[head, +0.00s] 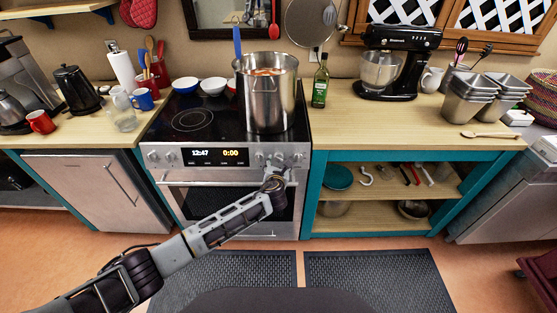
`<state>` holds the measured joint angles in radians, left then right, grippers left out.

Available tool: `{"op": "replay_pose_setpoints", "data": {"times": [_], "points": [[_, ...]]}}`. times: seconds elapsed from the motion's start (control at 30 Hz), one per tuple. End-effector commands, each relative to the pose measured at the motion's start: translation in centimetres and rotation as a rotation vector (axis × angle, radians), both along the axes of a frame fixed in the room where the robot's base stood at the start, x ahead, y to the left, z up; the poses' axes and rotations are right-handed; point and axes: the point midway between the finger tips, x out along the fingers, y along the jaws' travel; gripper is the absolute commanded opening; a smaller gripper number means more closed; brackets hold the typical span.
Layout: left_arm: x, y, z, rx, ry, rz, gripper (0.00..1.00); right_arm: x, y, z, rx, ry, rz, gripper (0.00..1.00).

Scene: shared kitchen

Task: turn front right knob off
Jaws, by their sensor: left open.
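The stove (185,177) stands in the middle of the head view, with knobs at both ends of its front panel. My left gripper (282,162) is open at the right end of that panel, over the right-hand knobs. It hides part of them, so I cannot tell whether its fingers touch or surround the front right knob (297,157). The knob's turn angle is too small to read. A large steel pot (270,102) stands on the right side of the cooktop (190,120), just above the gripper. My right gripper is out of view.
The oven handle (200,184) runs below the panel, partly behind my left arm. A green bottle (320,82) and a black stand mixer (395,65) stand on the right counter (350,125). Dark mats (375,280) lie on the floor.

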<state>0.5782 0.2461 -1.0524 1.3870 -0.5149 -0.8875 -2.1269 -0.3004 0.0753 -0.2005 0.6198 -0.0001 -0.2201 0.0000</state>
Motion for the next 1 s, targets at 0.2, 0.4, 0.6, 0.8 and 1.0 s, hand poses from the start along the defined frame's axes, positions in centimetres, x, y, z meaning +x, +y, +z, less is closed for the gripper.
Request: {"op": "replay_pose_setpoints", "data": {"times": [0.2,0.4,0.6,0.8,1.0], "points": [[1.6,-0.1,-0.6,0.0,0.001,0.001,0.58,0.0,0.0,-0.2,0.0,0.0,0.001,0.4],[3.0,-0.1,-1.2,0.001,0.001,0.001,0.58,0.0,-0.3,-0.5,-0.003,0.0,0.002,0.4],[4.3,-0.2,-1.7,0.0,0.0,0.001,0.58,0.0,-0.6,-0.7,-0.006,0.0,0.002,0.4],[5.5,-0.3,-2.2,0.0,0.0,0.0,0.58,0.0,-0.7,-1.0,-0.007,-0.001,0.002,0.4],[6.3,-0.3,-2.5,0.0,0.0,0.0,0.58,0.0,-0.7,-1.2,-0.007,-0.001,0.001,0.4]]}}
